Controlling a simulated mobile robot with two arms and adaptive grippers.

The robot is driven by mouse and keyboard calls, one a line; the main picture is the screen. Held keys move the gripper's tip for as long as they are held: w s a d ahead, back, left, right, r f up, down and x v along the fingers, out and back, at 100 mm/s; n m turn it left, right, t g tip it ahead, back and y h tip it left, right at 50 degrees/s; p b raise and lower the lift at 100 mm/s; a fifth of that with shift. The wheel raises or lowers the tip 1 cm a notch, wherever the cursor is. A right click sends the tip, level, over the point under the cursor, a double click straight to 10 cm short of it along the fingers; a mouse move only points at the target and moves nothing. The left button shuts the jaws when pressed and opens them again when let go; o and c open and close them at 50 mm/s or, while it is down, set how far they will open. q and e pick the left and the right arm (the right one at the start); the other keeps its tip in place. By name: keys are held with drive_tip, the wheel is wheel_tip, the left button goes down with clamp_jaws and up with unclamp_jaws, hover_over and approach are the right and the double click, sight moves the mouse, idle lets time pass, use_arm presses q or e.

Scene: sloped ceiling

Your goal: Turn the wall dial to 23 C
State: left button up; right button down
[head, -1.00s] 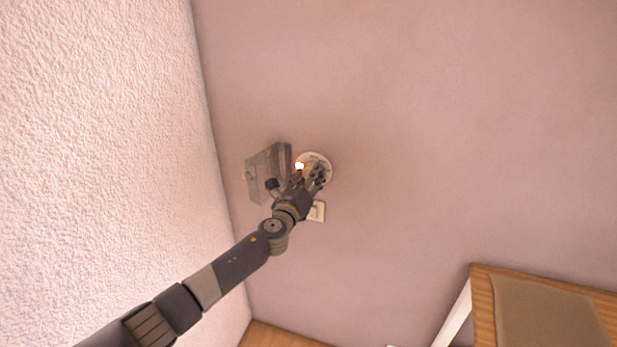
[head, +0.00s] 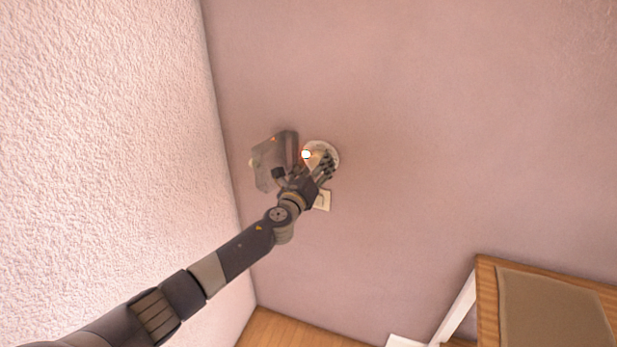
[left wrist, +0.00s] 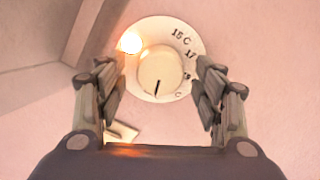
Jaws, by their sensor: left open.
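The wall dial is a round white plate (head: 333,153) on the pink wall, partly hidden by my gripper in the head view. In the left wrist view its plate (left wrist: 150,32) shows the marks 15 C, 17 and a partly hidden one below. Its cream knob (left wrist: 160,72) has a dark pointer line pointing down in the picture. A bright glowing spot (left wrist: 130,42) sits at the plate's upper left. My left gripper (left wrist: 162,90) is open, with one finger on each side of the knob; I cannot tell whether they touch it. My right gripper is not in view.
A grey box-like shape (head: 268,162) is on the wall left of the dial. A small cream switch plate (head: 323,200) is below it. A textured white wall (head: 100,120) stands on the left. A wooden chair or table (head: 487,300) is at lower right.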

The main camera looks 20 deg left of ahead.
use_arm(q)
drive_tip(key=s, duration=1.1)
drive_tip(key=shift+s+a, duration=0.2)
drive_tip(key=shift+s, duration=0.15)
drive_tip(key=shift+f, duration=0.15)
